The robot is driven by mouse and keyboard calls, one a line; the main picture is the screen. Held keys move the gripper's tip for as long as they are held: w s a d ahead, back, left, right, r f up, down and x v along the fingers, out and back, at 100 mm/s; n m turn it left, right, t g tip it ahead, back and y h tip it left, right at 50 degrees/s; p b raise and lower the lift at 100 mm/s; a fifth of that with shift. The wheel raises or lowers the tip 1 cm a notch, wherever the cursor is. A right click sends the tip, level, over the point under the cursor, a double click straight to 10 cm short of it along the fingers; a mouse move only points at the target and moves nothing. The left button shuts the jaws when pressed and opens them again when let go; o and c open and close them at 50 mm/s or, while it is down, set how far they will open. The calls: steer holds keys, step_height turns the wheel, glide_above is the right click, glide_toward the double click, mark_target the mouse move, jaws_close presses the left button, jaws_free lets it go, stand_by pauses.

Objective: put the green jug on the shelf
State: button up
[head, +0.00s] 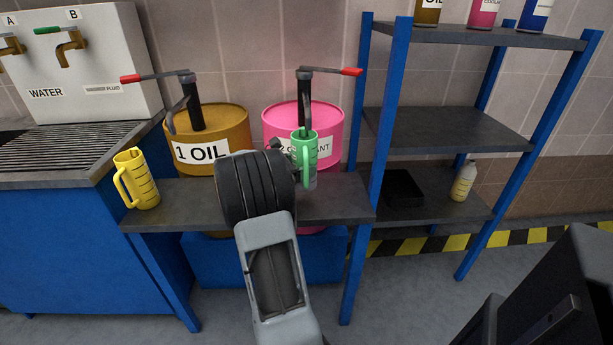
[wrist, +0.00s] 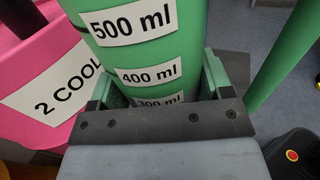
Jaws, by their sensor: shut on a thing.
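The green jug (head: 305,150) is upright in front of the pink barrel. In the wrist view the green jug (wrist: 150,52) fills the middle, with its 500, 400 and 300 ml labels facing me and its handle at the right. My gripper (wrist: 158,88) is shut on the jug's body, one finger on each side. In the head view my own wrist hides most of the gripper. I cannot tell whether the jug's base touches the grey bench. The shelf unit (head: 447,135) has blue posts and grey boards, and stands right of the jug. Its middle board is empty.
A yellow jug (head: 136,180) stands on the bench (head: 340,197) at the left. The oil barrel (head: 215,120) and pink coolant barrel (head: 275,120) have pump handles. The lower board holds a black tray (head: 404,188) and a bottle (head: 463,182). Bottles stand on the top board.

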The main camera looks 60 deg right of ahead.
steer(key=shift+s+d, duration=0.25)
steer(key=shift+d, duration=0.05)
steer(key=shift+s+d+f+b, duration=0.15)
steer(key=shift+f+b, duration=0.3)
steer(key=shift+f, duration=0.45)
steer(key=shift+d+f+b, duration=0.1)
steer(key=shift+f+b, duration=0.35)
steer(key=shift+f, duration=0.4)
steer(key=shift+f, duration=0.2)
steer(key=o, duration=1.3)
